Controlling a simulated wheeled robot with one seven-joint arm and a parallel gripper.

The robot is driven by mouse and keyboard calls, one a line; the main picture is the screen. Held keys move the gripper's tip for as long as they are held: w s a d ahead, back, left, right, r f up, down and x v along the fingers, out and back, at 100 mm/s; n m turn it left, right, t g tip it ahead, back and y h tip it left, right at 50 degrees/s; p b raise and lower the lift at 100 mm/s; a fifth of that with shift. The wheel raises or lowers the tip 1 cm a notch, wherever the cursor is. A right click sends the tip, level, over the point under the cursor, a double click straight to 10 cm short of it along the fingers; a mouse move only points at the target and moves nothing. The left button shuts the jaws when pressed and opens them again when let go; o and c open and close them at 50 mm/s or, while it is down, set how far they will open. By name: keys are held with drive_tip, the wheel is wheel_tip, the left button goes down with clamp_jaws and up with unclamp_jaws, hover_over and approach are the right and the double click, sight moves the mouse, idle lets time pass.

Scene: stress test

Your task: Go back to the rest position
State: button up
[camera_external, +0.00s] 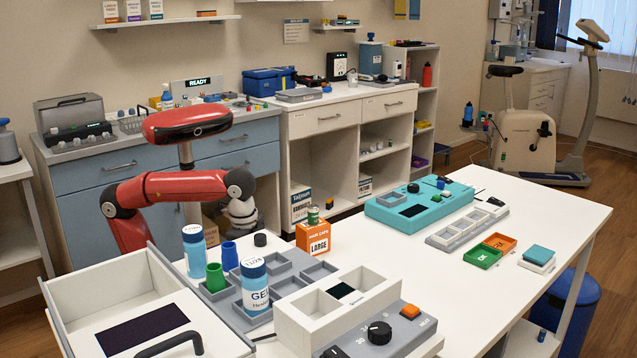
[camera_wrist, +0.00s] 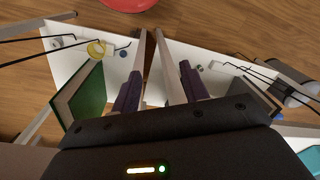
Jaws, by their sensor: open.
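My gripper (camera_wrist: 160,82) shows in the wrist view with its two dark purple fingers apart and nothing between them. Wooden floor and pale panels lie beyond the fingers. In the external view my red arm is folded at the left, behind the white table (camera_external: 560,215); its lower part passes out of sight behind the open white drawer box (camera_external: 85,290). The gripper itself is hidden there. I cannot tell how far it is from the table.
Bottles (camera_external: 255,285), a grey tray (camera_external: 285,262), an orange box (camera_external: 313,237) and a teal device (camera_external: 415,207) stand on the table. A blue-fronted cabinet (camera_external: 90,215) stands behind my arm. In the wrist view, thin dark rods and a green panel (camera_wrist: 88,95) flank the fingers.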

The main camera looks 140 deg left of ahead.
drive_tip(key=w+d+f+m+t+p, duration=0.2)
drive_tip(key=d+f+t, duration=0.1)
drive_tip(key=d, duration=0.5)
drive_tip(key=w+d+f+m+t+p, duration=0.2)
drive_tip(key=d+f+m, duration=0.1)
drive_tip(key=d+f, duration=0.3)
drive_tip(key=shift+d+m+t+h, duration=0.3)
drive_tip(key=shift+d+t+h, duration=0.1)
drive_tip(key=shift+d, duration=0.7)
drive_tip(key=shift+w, duration=0.1)
